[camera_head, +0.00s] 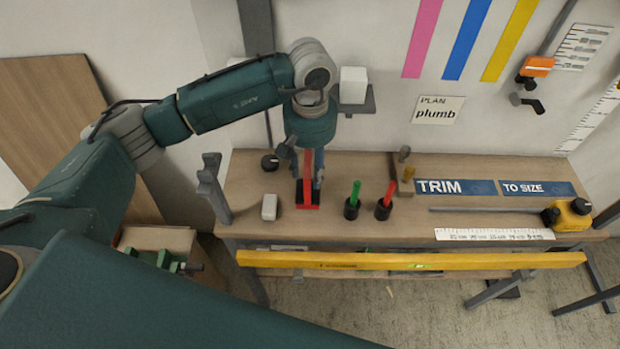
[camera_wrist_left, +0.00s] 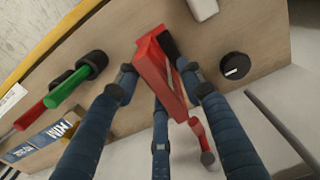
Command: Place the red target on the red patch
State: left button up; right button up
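My left gripper (camera_head: 307,178) points down over the bench, left of the middle. Its blue fingers (camera_wrist_left: 160,88) stand around an upright red piece (camera_head: 308,165), with a finger close on either side. Whether they press on it is unclear. The red piece (camera_wrist_left: 168,75) is long and angular in the left wrist view, with a dark part beside it. At its foot a flat red area (camera_head: 308,207) shows on the bench. I cannot tell for sure which red part is the target and which the patch. My right gripper is not in view.
Green-handled (camera_head: 352,201) and red-handled (camera_head: 385,202) tools stand in black holders to the right. A white block (camera_head: 269,207) and a black knob (camera_head: 270,162) lie left. A hammer (camera_head: 403,165) stands behind. A yellow level (camera_head: 410,261) runs along the bench front.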

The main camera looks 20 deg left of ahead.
pick_arm(q)
notch_tip(320, 180, up, 7)
jog(key=shift+f+b, duration=0.15)
jog(key=shift+b, duration=0.7)
jog(key=shift+r, duration=0.75)
